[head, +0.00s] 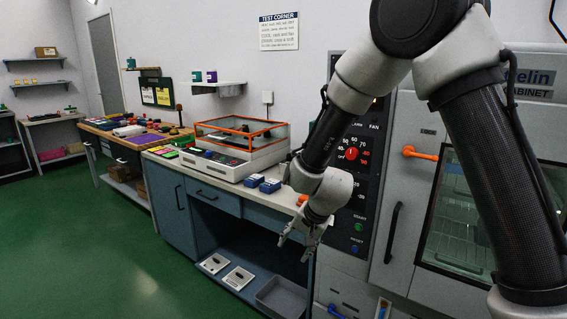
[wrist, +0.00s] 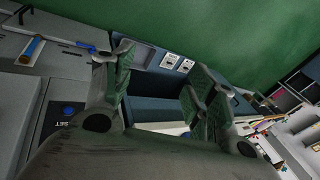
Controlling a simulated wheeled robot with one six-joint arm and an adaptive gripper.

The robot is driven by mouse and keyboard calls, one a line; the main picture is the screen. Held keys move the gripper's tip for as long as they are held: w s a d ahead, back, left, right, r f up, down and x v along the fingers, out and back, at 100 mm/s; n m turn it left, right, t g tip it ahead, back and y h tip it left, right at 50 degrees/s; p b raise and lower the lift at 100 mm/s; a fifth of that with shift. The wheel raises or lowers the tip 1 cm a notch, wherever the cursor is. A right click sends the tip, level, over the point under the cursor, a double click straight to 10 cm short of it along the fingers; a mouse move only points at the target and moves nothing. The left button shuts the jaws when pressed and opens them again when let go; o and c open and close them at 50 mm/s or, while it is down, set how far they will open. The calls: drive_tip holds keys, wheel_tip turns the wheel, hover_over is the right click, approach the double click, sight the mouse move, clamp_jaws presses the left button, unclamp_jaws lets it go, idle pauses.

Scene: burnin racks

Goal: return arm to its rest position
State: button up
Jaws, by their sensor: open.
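My gripper (head: 297,245) hangs at the end of my bent arm, in front of the right end of the blue workbench (head: 203,227) and beside the cabinet's control panel (head: 354,165). Its fingers point down and are apart, with nothing between them. In the wrist view my gripper (wrist: 158,85) also shows spread fingers with green pads. The space between them is empty, with the bench and green floor beyond.
The grey cabinet with an orange handle (head: 420,153) stands close on the right. A grey bin (head: 281,297) and two white plates lie on the bench's low shelf. Blue boxes (head: 269,185) and an orange-framed machine (head: 240,137) stand on the bench top. Green floor (head: 90,250) is clear at left.

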drive_tip(key=s+d+r+n+h, duration=0.1)
drive_tip(key=s+d+r+n, duration=0.1)
drive_tip(key=s+d+r, duration=1)
drive_tip(key=s+d+r+n+h, duration=0.2)
drive_tip(key=s+d+r, duration=1)
drive_tip(key=d, duration=0.8)
drive_tip(key=shift+s+d+n+t+h, duration=0.25)
drive_tip(key=shift+s+n+t+h, duration=0.05)
drive_tip(key=shift+s+n, duration=0.2)
